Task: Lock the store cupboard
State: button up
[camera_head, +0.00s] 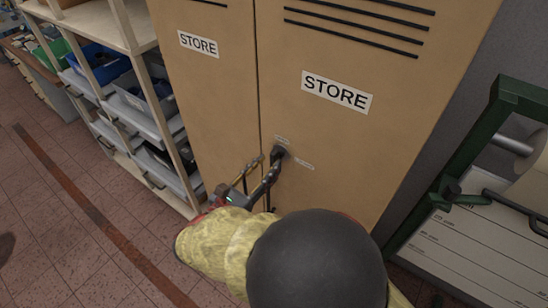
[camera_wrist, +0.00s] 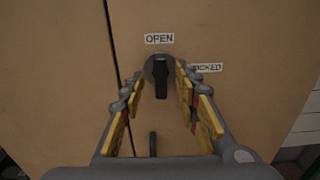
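The store cupboard (camera_head: 225,75) has two tan doors, shut against each other, each with a STORE label. A round lock with a black turn-knob (camera_wrist: 161,78) sits on the right door near the seam; it also shows in the camera_head view (camera_head: 280,151). Its black grip stands upright, in line with the OPEN label (camera_wrist: 159,39) above it. The LOCKED label (camera_wrist: 208,67) is to its right, partly covered by a finger. My gripper (camera_wrist: 159,87) is open, its yellow-padded fingers on either side of the knob, with gaps visible. It also shows in the camera_head view (camera_head: 269,163).
A dark vertical door handle (camera_wrist: 153,144) sits below the knob, between my fingers. Shelving with blue and grey bins (camera_head: 146,98) stands left of the cupboard. A green-framed stand with a white panel (camera_head: 470,245) is close on the right. The tiled floor (camera_head: 75,240) is clear at left.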

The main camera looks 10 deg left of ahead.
aim_at(272, 161)
jog(key=shift+x, duration=1.9)
jog(key=shift+c, duration=0.2)
jog(key=c, duration=0.8)
